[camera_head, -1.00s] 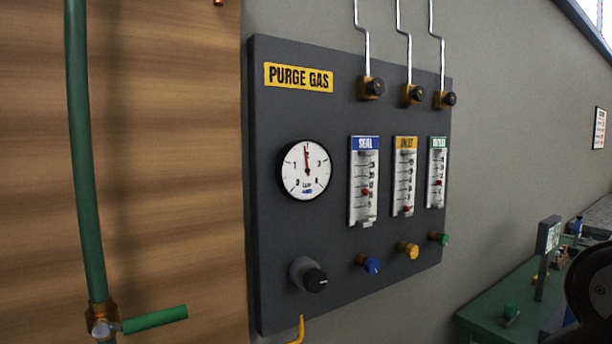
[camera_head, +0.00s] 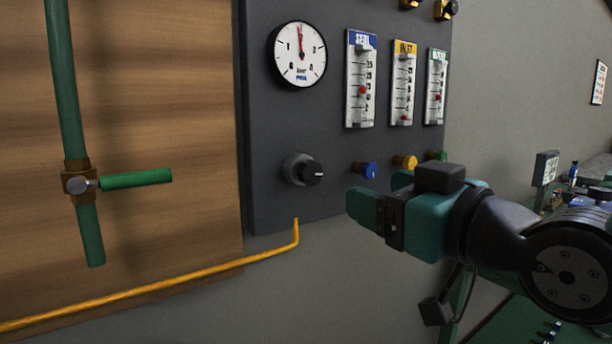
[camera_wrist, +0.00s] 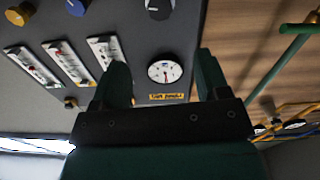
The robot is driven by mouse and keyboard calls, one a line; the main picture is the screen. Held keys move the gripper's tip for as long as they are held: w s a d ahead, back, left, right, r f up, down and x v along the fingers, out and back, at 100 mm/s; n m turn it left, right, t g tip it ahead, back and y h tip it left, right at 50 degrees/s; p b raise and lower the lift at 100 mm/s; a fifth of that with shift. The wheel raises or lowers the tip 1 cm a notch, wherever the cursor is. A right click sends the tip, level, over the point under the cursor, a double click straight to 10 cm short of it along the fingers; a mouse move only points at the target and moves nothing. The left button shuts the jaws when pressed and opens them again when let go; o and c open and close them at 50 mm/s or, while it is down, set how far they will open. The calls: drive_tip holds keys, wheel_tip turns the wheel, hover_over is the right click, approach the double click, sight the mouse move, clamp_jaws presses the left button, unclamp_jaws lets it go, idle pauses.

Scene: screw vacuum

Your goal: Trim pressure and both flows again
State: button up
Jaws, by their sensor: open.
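On the dark panel (camera_head: 262,120), a round white pressure gauge (camera_head: 299,55) has its needle nearly straight up. Beside it are the SEAL (camera_head: 361,80), INLET (camera_head: 403,85) and OUTLET (camera_head: 435,87) flowmeters. Below are a black knob (camera_head: 304,170), a blue knob (camera_head: 367,170), a yellow knob (camera_head: 405,162) and a green knob (camera_head: 437,156), partly hidden. My gripper (camera_head: 378,194) is open and empty, in front of the panel's lower right. The wrist view shows the gauge (camera_wrist: 165,72) between its fingers and the black knob (camera_wrist: 159,8) beyond.
A green pipe with a green-handled valve (camera_head: 137,179) runs down the wooden wall at left. A yellow pipe (camera_head: 150,290) runs below the panel. A cluttered green bench shows at right, partly behind my arm. The space before the black knob is clear.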

sight(313, 172)
drive_tip(key=p+x, duration=1.5)
drive_tip(key=x, duration=0.1)
drive_tip(key=shift+w+a, duration=0.3)
drive_tip(key=c, duration=0.9)
